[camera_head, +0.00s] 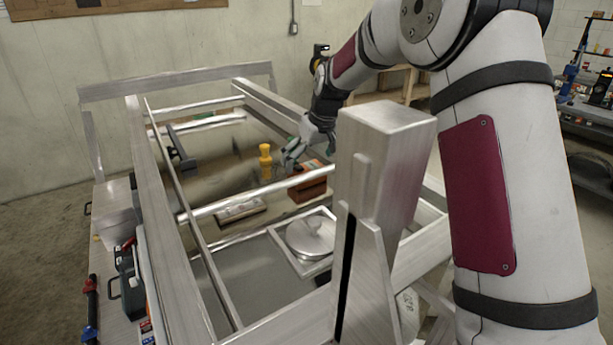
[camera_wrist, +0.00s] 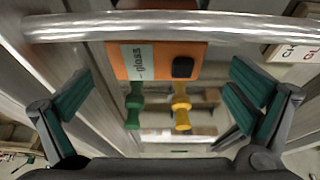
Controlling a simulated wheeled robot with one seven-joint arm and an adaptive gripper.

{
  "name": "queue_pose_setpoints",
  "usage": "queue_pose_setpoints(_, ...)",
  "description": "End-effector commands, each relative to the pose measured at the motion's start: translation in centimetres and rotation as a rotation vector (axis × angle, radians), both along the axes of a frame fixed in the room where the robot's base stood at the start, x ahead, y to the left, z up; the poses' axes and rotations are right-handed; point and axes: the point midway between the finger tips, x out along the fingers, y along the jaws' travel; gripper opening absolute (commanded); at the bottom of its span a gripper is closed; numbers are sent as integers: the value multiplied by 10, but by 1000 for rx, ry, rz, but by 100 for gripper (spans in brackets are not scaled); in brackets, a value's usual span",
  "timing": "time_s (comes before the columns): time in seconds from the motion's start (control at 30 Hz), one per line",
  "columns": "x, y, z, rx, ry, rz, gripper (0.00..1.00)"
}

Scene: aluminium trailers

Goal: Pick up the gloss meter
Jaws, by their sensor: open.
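The gloss meter is an orange box (camera_wrist: 157,60) with a pale label reading "gloss" and a dark square patch. In the wrist view it lies ahead between my spread fingers, just below a metal rail. In the head view it shows as an orange-brown box (camera_head: 309,184) inside the trailer frame, partly hidden by the rail and the upright post. My gripper (camera_wrist: 160,95) is open and empty, its green-padded fingers apart on either side of the box and not touching it. In the head view my gripper (camera_head: 291,152) is just above and left of the box.
A round metal rail (camera_wrist: 170,26) crosses close to the box. A yellow spool-shaped piece (camera_wrist: 181,108) and a green one (camera_wrist: 133,106) stand near it; the yellow one also shows in the head view (camera_head: 265,160). A thick aluminium post (camera_head: 377,170) rises at the front.

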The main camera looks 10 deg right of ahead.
Motion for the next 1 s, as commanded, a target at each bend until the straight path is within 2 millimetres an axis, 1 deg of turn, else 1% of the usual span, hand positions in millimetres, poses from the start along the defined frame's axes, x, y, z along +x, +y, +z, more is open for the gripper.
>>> queue_pose_setpoints(0.03, 4, -1, -10, 1, 2, -1, 100)
queue_pose_setpoints(0.1, 8, -2, -20, 0, 3, -1, 100)
queue_pose_setpoints(0.23, 15, 1, -36, 0, 1, 0, 100)
queue_pose_setpoints(0.33, 16, 1, -40, 0, 1, 0, 100)
queue_pose_setpoints(0.5, 16, 1, -39, 0, 1, 0, 100)
queue_pose_setpoints(0.53, 16, 1, -39, 0, 1, 0, 95)
queue_pose_setpoints(0.57, 16, 1, -39, 0, 1, 0, 89)
queue_pose_setpoints(0.6, 16, 1, -39, 0, 1, 0, 80)
queue_pose_setpoints(0.67, 16, 1, -39, 0, 1, 0, 66)
queue_pose_setpoints(0.7, 16, 1, -39, 0, 1, 0, 57)
queue_pose_setpoints(0.73, 16, 1, -39, 0, 1, 0, 50)
queue_pose_setpoints(0.77, 16, 1, -39, 0, 1, 0, 47)
queue_pose_setpoints(1.0, 16, 1, -38, 0, 0, 0, 47)
